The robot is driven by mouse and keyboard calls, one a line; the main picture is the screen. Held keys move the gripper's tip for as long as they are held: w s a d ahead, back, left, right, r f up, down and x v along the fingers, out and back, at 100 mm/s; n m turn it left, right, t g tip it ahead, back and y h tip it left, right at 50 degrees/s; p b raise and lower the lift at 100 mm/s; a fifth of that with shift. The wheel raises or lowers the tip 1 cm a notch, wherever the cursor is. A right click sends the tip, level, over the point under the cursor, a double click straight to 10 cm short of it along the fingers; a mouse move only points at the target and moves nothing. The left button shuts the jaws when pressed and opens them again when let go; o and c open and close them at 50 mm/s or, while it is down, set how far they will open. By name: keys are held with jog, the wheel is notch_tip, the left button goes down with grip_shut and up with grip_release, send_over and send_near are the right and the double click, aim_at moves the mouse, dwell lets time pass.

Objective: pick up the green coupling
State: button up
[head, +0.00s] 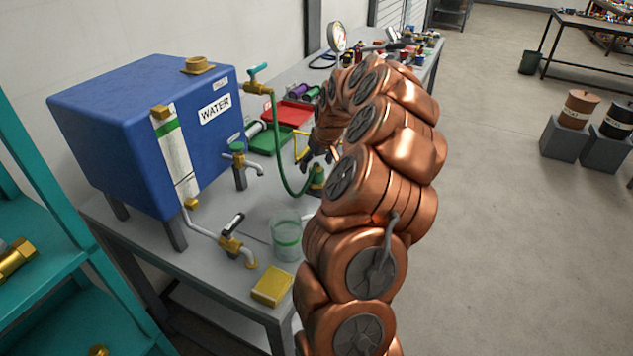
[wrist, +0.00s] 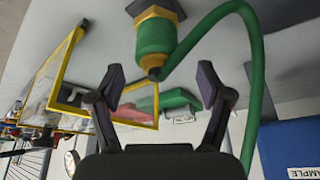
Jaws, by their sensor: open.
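The green coupling (wrist: 155,38) shows at the top middle of the wrist view, a green body with brass-coloured hex parts. A green hose curves close past its end. In the head view the coupling (head: 318,176) stands on the bench, partly hidden by my arm. My gripper (wrist: 160,88) is open and empty, its dark fingers spread apart. The coupling lies ahead of the fingers, beyond the tips and not between them. In the head view my gripper (head: 310,160) is beside the coupling, small and partly hidden.
A blue water tank (head: 140,130) stands on the bench at left. The green hose (head: 277,150) hangs from its upper tap. A yellow frame (wrist: 66,65) is close by at left in the wrist view. A clear beaker (head: 287,235) and yellow sponge (head: 271,286) are near the front.

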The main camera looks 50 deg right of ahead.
aim_at(315, 172)
jog(key=shift+s+p+x, duration=0.2)
jog(key=shift+p+x, duration=0.8)
jog(key=shift+x, duration=1.3)
jog(key=shift+f, duration=0.1)
jog(key=c, duration=1.4)
jog(key=shift+d, duration=0.1)
jog(key=shift+r+b, duration=1.05)
jog(key=shift+r, duration=0.7)
jog(key=shift+s+a+b, duration=0.2)
jog(key=shift+s+a, duration=0.15)
jog(key=shift+s, duration=0.25)
jog(key=shift+s+a+b, duration=0.15)
jog(key=shift+s+a, duration=0.15)
jog(key=shift+s, duration=0.25)
jog(key=shift+s+a+r+b, duration=0.25)
jog(key=shift+s+a+b, duration=0.65)
jog(key=shift+s, duration=1.1)
jog(key=shift+s+a+r+b, duration=0.25)
jog(key=shift+s+a+b, duration=0.3)
jog(key=shift+s+a, duration=1.05)
jog(key=shift+s+a+r+b, duration=0.25)
jog(key=shift+s+a+b, duration=0.45)
jog(key=shift+s, duration=1.65)
jog(key=shift+a, duration=0.1)
